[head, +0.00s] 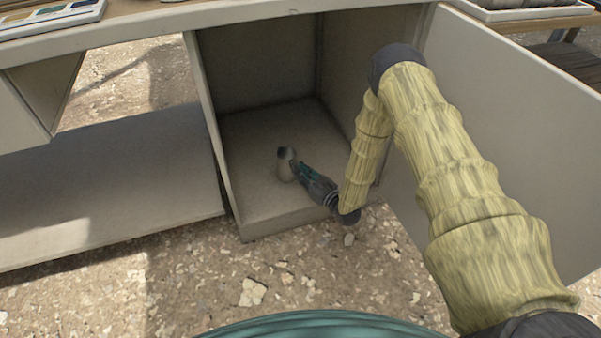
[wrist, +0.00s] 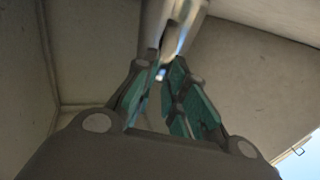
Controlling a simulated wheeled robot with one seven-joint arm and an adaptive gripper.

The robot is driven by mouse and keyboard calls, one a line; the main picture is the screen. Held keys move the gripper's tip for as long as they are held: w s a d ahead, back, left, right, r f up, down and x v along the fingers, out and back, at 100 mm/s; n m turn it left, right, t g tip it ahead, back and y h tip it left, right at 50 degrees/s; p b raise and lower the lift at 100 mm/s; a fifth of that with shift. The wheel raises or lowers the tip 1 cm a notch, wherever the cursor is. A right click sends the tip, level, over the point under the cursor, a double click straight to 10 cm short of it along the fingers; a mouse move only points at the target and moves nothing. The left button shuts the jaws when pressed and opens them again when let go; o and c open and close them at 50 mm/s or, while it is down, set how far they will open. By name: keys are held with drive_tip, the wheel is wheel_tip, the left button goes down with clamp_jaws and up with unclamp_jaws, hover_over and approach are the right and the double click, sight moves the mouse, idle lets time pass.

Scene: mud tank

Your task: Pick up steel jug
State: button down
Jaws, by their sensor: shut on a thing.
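The steel jug (head: 286,168) is small and grey with a dark opening at its top. It stands roughly upright on the floor of an open cupboard in the head view. My gripper (head: 296,170) reaches in from the right and is shut on the jug's right side. In the wrist view the shiny jug (wrist: 176,22) shows at the top centre, between the tips of the green and dark fingers of my gripper (wrist: 166,70). Part of the jug is out of the wrist frame. I cannot tell whether it is lifted off the cupboard floor.
The cupboard (head: 262,125) has side walls close around my gripper. Its open door (head: 510,120) stands to the right, beside my arm. A low shelf (head: 110,185) is at left. A worktop (head: 210,17) runs above, with a colour palette (head: 45,18) at far left.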

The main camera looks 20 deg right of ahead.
drive_tip(key=s+d+r+p, duration=0.2)
drive_tip(key=s+d+p, duration=0.1)
drive_tip(key=s, duration=0.4)
drive_tip(key=s+d+r+p, duration=0.2)
drive_tip(key=s+d+p, duration=0.1)
drive_tip(key=s, duration=0.4)
drive_tip(key=shift+s+d+r+p, duration=0.2)
drive_tip(key=shift+d+p, duration=0.2)
drive_tip(key=shift+p, duration=0.35)
idle(0.3)
